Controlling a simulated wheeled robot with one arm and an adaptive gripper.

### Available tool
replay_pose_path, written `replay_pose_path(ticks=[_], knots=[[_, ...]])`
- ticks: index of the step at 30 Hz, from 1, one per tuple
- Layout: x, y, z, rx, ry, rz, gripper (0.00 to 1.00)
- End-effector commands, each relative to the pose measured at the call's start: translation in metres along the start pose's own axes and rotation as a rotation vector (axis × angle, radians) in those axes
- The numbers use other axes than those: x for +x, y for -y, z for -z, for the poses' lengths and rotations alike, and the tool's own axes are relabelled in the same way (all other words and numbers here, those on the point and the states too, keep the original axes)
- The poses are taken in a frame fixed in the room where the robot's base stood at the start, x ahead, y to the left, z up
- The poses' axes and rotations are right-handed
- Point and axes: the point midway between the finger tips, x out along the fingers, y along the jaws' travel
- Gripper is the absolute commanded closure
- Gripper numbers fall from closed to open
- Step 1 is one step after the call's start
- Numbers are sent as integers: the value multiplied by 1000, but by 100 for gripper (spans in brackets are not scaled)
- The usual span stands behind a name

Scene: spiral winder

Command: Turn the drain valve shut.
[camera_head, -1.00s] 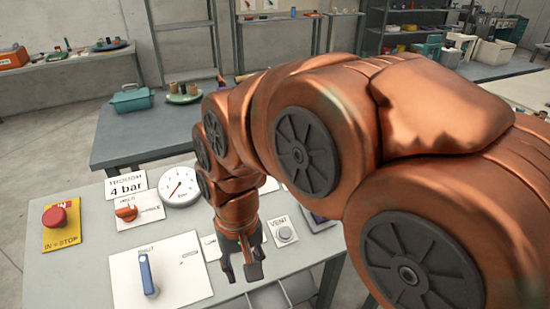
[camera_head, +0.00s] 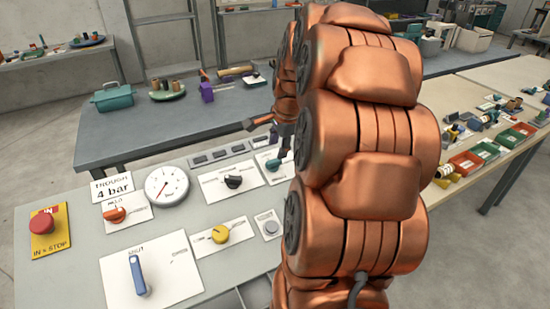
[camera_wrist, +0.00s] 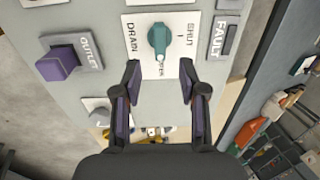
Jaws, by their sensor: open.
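The drain valve is a teal knob (camera_wrist: 158,40) on a white plate marked DRAIN, SHUT and OPEN. In the wrist view its handle lies along the picture's height, its lower end by the OPEN mark; SHUT is to its right. In the head view the teal knob (camera_head: 273,165) sits at the panel's back right, beside my arm. My gripper (camera_wrist: 160,68) is open and empty, its two fingertips spread just below the knob in the wrist view, one to each side. In the head view my gripper (camera_head: 267,136) is above the panel's back edge, partly hidden by my arm.
A purple OUTLET knob (camera_wrist: 58,64) and a FAULT lamp (camera_wrist: 231,39) flank the drain plate. The panel also holds a black knob (camera_head: 233,182), yellow knob (camera_head: 219,233), blue lever (camera_head: 137,275) and red stop button (camera_head: 42,223).

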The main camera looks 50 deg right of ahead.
Motion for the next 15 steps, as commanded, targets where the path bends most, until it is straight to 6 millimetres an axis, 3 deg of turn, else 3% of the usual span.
replay_pose_path(ticks=[9,15], knots=[[43,-1,-2,-4,4,-6,58],[62,-1,-2,-5,3,-3,58]])
